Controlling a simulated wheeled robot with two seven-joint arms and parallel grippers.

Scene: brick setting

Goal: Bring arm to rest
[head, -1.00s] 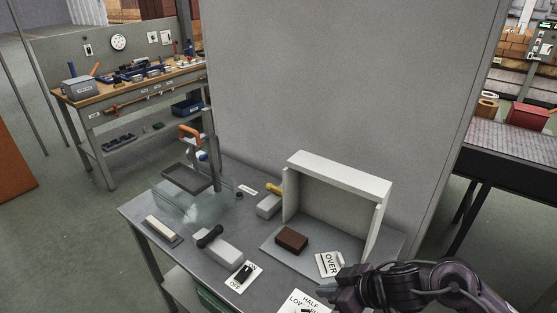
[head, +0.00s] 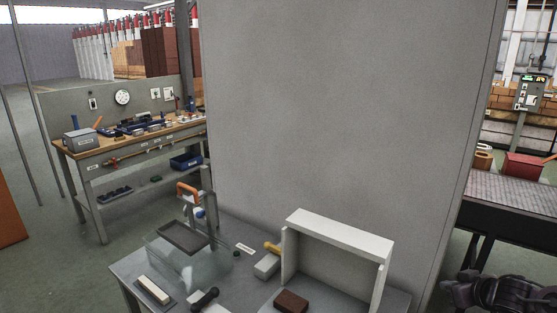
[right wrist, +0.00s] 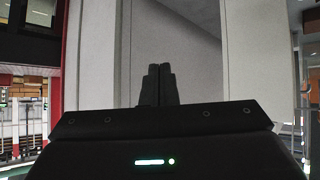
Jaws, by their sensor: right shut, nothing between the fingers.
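My right gripper (head: 452,290) is at the lower right corner of the head view, dark and partly cut off by the bottom edge. In the right wrist view its two black fingers (right wrist: 158,84) are together with nothing between them. It is to the right of the grey bench (head: 128,270) and apart from the things on it. My left gripper is not in view.
A white open frame (head: 340,236) stands on the bench, with a dark brown brick (head: 291,302) at its foot. A clear guard, a grey tray (head: 184,237) and a pale bar (head: 154,290) are at the left. A grey wall panel (head: 345,110) rises behind.

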